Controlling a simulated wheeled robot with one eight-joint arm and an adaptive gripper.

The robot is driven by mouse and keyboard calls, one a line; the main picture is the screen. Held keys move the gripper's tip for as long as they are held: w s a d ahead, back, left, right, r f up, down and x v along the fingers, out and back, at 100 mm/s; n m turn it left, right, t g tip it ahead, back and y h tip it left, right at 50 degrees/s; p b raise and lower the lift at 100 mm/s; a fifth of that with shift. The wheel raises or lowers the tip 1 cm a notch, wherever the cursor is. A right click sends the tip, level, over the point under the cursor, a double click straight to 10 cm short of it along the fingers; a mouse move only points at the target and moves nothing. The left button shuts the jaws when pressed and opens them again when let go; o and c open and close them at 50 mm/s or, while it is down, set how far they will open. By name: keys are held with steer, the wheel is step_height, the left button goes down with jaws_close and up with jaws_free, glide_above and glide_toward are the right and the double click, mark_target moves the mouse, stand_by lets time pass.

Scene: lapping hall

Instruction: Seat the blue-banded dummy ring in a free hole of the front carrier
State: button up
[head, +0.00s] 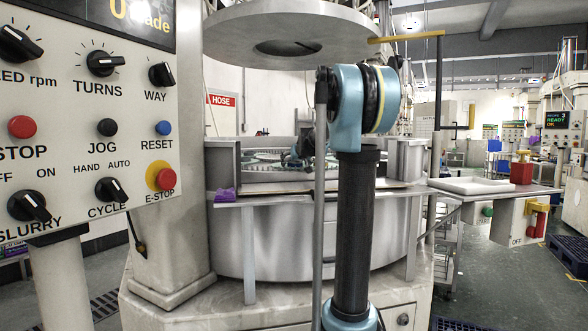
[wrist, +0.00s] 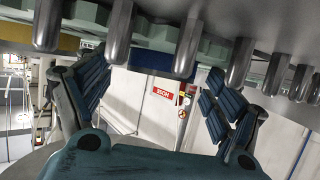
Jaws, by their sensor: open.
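In the wrist view, which is upside down, my gripper (wrist: 157,65) is open, with one ribbed finger on each side. A dark blue patch (wrist: 152,61) shows between the fingertips, partly behind metal pins. I cannot tell whether it is the band of the dummy ring or whether a finger touches it. Pale green toothed edges (wrist: 205,50) show behind the pins; they may be carrier rims. In the head view, my gripper (head: 297,160) is low over the machine's lower plate (head: 262,172), largely hidden by my arm. No carrier hole can be made out clearly.
A row of upright metal pins (wrist: 184,58) stands close to my fingers. The large upper plate (head: 285,30) hangs above the machine. A shelf at the right bears a white tray (head: 470,186) and a red container (head: 521,171). A purple item (head: 224,195) lies on the left ledge.

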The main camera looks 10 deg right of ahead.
steer(key=shift+c, duration=0.5)
steer(key=shift+s, duration=0.1)
steer(key=c, duration=1.6)
steer(key=shift+w+r, duration=0.2)
steer(key=shift+r, duration=0.05)
step_height(320, 180, up, 9)
steer(key=shift+w+a+f+m+h, duration=0.1)
steer(key=shift+f+m+h, duration=0.35)
steer(key=shift+f, duration=1.4)
steer(key=shift+a+f+m+h, duration=0.1)
steer(key=shift+f+m+h, duration=0.35)
steer(key=shift+f, duration=1.4)
